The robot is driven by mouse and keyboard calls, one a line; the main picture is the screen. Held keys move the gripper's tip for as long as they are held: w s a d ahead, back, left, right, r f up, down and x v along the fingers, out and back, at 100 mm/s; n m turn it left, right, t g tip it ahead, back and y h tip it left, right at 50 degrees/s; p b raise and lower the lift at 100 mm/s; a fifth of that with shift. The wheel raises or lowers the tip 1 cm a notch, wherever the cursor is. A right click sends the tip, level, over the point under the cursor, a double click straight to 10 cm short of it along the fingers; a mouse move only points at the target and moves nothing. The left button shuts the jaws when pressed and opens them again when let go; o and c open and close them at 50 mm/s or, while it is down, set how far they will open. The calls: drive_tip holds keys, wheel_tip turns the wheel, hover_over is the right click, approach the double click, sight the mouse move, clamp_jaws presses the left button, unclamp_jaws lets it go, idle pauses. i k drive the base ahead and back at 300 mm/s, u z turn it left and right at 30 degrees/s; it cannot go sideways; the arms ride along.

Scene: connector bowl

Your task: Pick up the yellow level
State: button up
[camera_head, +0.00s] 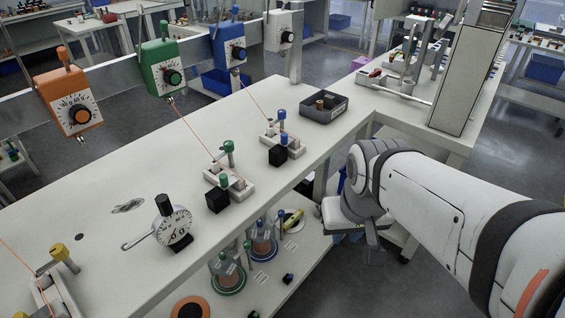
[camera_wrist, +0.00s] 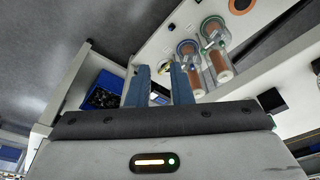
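The yellow level (camera_head: 292,219) lies on the lower shelf below the bench in the head view, near the shelf's right edge. A small yellowish piece of it (camera_wrist: 165,68) shows beyond my fingertips in the wrist view, partly hidden by them. My gripper (camera_wrist: 160,78) has its two blue fingers apart with nothing held between them. In the head view my arm reaches in from the right, and its hand is beside the shelf, to the right of the level. The fingers are mostly hidden there.
Jars with a blue ring (camera_head: 263,240) and a green ring (camera_head: 228,272) stand left of the level on the lower shelf (camera_head: 305,250). The bench top (camera_head: 110,240) overhangs this shelf. A blue bin (camera_wrist: 105,90) shows left of my fingers in the wrist view.

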sight(291, 221)
drive_tip(key=u, duration=2.8)
drive_tip(key=k, duration=1.95)
drive_tip(key=z, duration=2.05)
drive_tip(key=i, duration=1)
